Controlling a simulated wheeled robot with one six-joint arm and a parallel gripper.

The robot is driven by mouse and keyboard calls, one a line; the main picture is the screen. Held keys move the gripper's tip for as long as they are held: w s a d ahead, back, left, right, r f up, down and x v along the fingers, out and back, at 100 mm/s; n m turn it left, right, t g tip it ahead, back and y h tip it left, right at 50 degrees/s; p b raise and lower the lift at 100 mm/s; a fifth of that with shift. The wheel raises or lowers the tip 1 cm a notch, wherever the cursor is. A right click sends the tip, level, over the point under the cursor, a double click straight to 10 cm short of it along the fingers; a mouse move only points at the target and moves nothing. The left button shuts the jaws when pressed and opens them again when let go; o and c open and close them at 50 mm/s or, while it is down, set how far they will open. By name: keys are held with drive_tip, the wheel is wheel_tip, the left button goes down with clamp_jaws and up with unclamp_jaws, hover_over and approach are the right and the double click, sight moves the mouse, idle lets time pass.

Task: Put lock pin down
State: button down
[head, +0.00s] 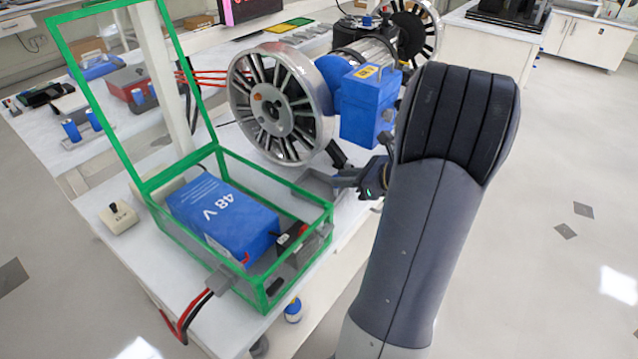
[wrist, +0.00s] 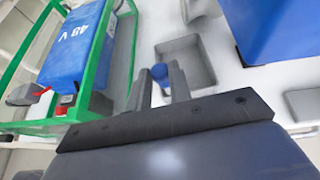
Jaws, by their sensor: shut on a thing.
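The lock pin (wrist: 159,72) shows as a small blue-topped piece between the fingertips in the wrist view. My gripper (wrist: 161,86) is shut on it. Behind the pin, in the wrist view, is a shallow grey tray (wrist: 198,66) on the white table. I cannot tell how high the pin is above the tray or table. In the head view my gripper (head: 345,179) reaches in from the right beside the tray (head: 314,183); the pin cannot be made out there.
A green-framed clear case (head: 294,194) with a raised lid holds a blue 48 V battery (head: 222,217) left of the gripper. A spoked wheel (head: 276,105) and a blue box (head: 368,105) stand close behind. A small switch box (head: 118,218) sits at the table's left.

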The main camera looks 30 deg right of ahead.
drive_tip(key=x, duration=0.3)
drive_tip(key=shift+w+a+f, duration=0.15)
drive_tip(key=shift+w, duration=0.05)
drive_tip(key=x, duration=0.4)
drive_tip(key=shift+s+f+b, duration=0.1)
drive_tip(key=shift+f+b, duration=0.25)
drive_tip(key=shift+b, duration=0.05)
drive_tip(key=shift+f, duration=0.2)
drive_tip(key=c, duration=1.3)
unclamp_jaws()
drive_tip(key=shift+r, duration=0.15)
drive_tip(key=shift+s+r, duration=0.1)
drive_tip(key=shift+r, duration=0.1)
drive_tip(key=p+v, duration=0.1)
drive_tip(key=v, duration=1.1)
drive_tip(key=shift+f, duration=0.15)
